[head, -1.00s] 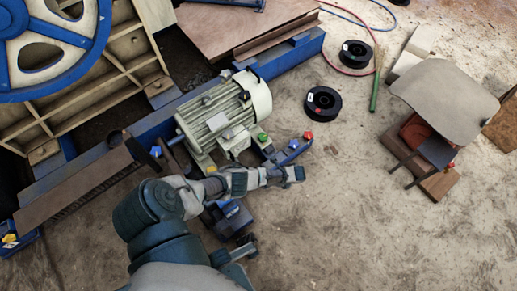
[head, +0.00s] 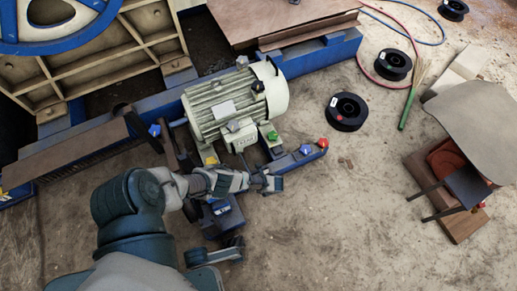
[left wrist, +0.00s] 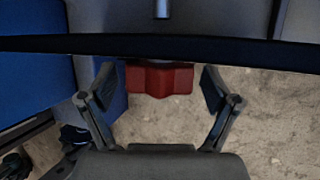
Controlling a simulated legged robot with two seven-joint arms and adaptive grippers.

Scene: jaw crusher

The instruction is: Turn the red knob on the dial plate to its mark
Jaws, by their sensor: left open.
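The red knob (head: 323,142) sits at the right end of a blue bar (head: 296,160) beside the motor. A blue knob (head: 305,149) and a green knob (head: 272,135) are to its left. In the left wrist view the red knob (left wrist: 160,80) is centred ahead, its upper part hidden by a dark bar across the picture. My left gripper (left wrist: 158,88) is open, one finger on each side of the knob in the picture; I see no contact. In the head view my left gripper (head: 275,184) is below and left of the red knob. The dial mark is not discernible.
The pale green motor (head: 222,105) stands behind the knobs on a blue frame. A yellow knob (head: 211,160) is near its foot. A black spool (head: 346,111) lies to the right, and a stool-like seat (head: 480,125) farther right.

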